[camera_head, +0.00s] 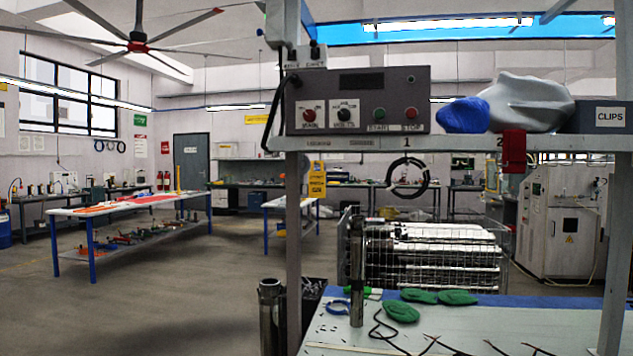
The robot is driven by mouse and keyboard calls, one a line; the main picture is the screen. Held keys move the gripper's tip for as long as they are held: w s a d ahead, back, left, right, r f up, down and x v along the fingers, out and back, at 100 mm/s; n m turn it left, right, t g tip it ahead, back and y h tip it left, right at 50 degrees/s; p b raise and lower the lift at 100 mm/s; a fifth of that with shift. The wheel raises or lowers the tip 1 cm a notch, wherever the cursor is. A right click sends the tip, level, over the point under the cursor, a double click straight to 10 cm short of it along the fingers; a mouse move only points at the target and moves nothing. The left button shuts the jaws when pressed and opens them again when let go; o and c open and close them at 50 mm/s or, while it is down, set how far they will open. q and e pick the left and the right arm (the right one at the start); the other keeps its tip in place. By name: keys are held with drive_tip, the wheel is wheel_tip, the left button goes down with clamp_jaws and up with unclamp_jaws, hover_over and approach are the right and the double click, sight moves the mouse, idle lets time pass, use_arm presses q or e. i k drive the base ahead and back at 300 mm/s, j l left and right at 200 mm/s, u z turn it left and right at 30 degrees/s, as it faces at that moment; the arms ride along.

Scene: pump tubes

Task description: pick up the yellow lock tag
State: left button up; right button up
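A yellow panel (317,180) with dark markings shows just right of the grey upright post, below the control box. I cannot tell whether it is the lock tag or a sign farther back. No other clear yellow lock tag shows. A red block-like item (514,151) hangs at the shelf edge near the mark 2. Neither of my grippers is in view.
The grey control box (358,100), a blue and grey cloth bundle (510,102) and a CLIPS bin (602,117) sit on the shelf (460,143). Below, the workbench (480,322) holds green pads (401,312), an upright metal tube (357,270) and dark cords. Open floor lies left.

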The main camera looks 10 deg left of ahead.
sight(316, 180)
drive_tip(key=i+j+z, duration=0.2)
drive_tip(key=i+j, duration=0.45)
drive_tip(key=j, duration=0.15)
